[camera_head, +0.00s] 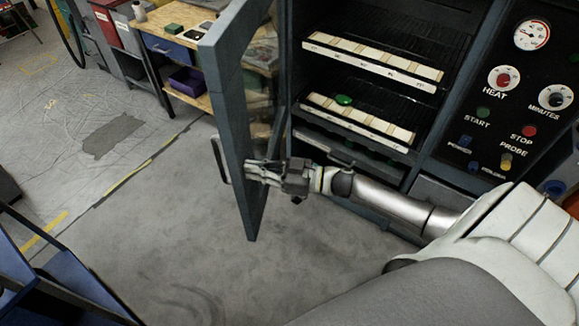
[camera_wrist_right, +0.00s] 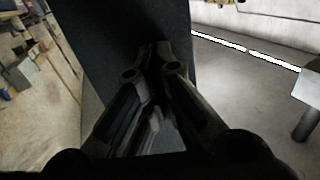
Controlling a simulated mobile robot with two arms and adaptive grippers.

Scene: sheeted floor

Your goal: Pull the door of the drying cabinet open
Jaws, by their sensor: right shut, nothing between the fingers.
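The drying cabinet (camera_head: 430,148) stands at the right in the head view. Its blue-grey door (camera_head: 228,120) is swung wide open, with its edge towards me. A dark bar handle (camera_head: 219,160) shows on the far side of the door. My right gripper (camera_head: 250,172) reaches across the opening and its fingertips are at the inner face of the door. In the right wrist view my right gripper (camera_wrist_right: 158,62) is shut, with the dark door panel (camera_wrist_right: 105,35) right in front of it. Whether the tips touch the panel I cannot tell. My left gripper is not in view.
Inside the cabinet are racks with pale strips (camera_head: 370,62) and a green object (camera_head: 344,100). A control panel (camera_head: 515,100) is at the right. A wooden workbench (camera_head: 165,45) stands behind the door. The floor (camera_head: 150,220) left of the door is clear.

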